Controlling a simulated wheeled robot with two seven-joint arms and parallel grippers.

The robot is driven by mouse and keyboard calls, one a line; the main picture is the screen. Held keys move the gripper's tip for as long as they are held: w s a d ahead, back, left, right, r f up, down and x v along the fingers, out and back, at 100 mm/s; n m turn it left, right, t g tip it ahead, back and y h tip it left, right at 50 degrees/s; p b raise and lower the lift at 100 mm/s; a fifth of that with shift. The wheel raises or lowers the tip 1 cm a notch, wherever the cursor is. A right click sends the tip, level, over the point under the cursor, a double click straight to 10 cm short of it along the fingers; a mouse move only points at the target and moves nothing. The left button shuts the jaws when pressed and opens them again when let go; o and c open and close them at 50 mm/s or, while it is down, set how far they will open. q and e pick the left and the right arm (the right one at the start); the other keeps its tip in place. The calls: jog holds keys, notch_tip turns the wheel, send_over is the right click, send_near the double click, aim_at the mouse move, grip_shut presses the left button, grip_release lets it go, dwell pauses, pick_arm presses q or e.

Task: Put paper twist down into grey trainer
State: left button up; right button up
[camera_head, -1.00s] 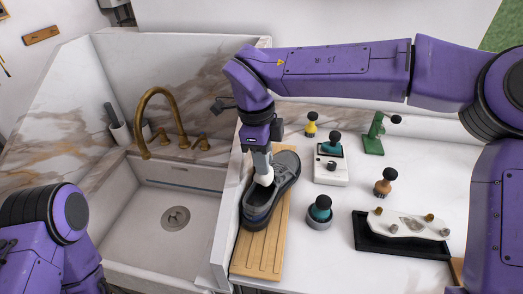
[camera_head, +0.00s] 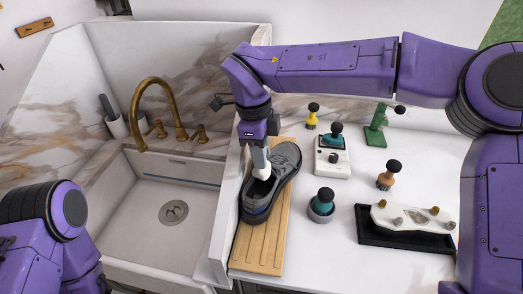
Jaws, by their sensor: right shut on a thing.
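The grey trainer (camera_head: 285,160) lies on a slatted wooden board (camera_head: 262,245) beside the sink, with its opening towards me. My right gripper (camera_head: 261,166) points down over the trainer's opening. It is shut on the white paper twist (camera_head: 262,173), whose lower end is at or just inside the opening; I cannot tell how deep it sits. The fingertips are partly hidden by the twist and the wrist. Of my left arm only purple links show at the lower left; its gripper is out of view.
The sink (camera_head: 150,215) with a brass tap (camera_head: 160,100) is left of the board. To the right stand several black-knobbed tools, including a teal one (camera_head: 323,200) and an orange one (camera_head: 389,174), a white box (camera_head: 333,160), a green stand (camera_head: 377,130) and a black tray (camera_head: 400,240).

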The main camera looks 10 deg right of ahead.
aim_at(261, 171)
jog(key=shift+r, duration=0.15)
jog(key=shift+f, duration=0.2)
jog(key=shift+f+b, duration=1.3)
jog(key=shift+f, duration=1.75)
jog(key=o, duration=1)
notch_tip(261, 171, up, 9)
jog(key=p, duration=1)
jog(key=shift+r, duration=0.15)
